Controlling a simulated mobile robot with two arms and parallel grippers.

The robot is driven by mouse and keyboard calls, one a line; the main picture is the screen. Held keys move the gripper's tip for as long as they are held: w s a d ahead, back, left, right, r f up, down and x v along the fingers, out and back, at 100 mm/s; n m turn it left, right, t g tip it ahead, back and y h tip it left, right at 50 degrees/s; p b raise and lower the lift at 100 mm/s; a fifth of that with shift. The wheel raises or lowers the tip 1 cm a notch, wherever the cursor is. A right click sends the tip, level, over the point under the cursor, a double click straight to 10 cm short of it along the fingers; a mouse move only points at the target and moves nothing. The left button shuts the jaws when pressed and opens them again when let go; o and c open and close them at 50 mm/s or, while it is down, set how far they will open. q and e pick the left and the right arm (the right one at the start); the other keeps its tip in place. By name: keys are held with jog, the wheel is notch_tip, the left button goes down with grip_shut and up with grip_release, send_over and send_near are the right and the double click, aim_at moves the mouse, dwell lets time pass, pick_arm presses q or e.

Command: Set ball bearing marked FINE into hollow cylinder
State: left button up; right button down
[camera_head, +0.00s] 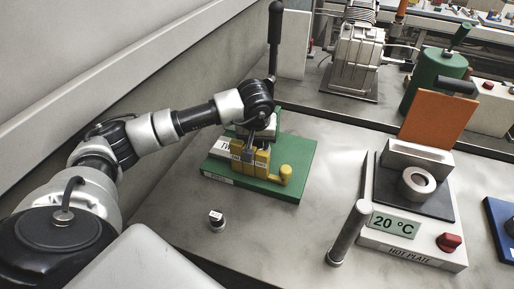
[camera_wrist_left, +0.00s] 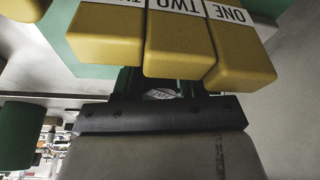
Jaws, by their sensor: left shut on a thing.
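My left gripper (camera_head: 248,152) reaches down at the yellow blocks on the green fixture. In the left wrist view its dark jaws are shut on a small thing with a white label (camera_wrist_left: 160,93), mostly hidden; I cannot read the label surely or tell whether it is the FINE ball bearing. A pale hollow ring-shaped cylinder (camera_head: 418,182) sits on the hot plate (camera_head: 405,248), its opening facing up. My right gripper is not in view.
The green fixture (camera_head: 290,160) carries yellow blocks (camera_wrist_left: 180,45) labelled ONE and TWO among others, and a yellow knob (camera_head: 285,173). A small post with a white label (camera_head: 217,220) stands on the table.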

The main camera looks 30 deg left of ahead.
pick_arm(q)
jog(key=o, duration=1.2)
jog(key=shift+f, duration=0.1)
jog(key=b+v, duration=0.1)
jog(key=v, duration=1)
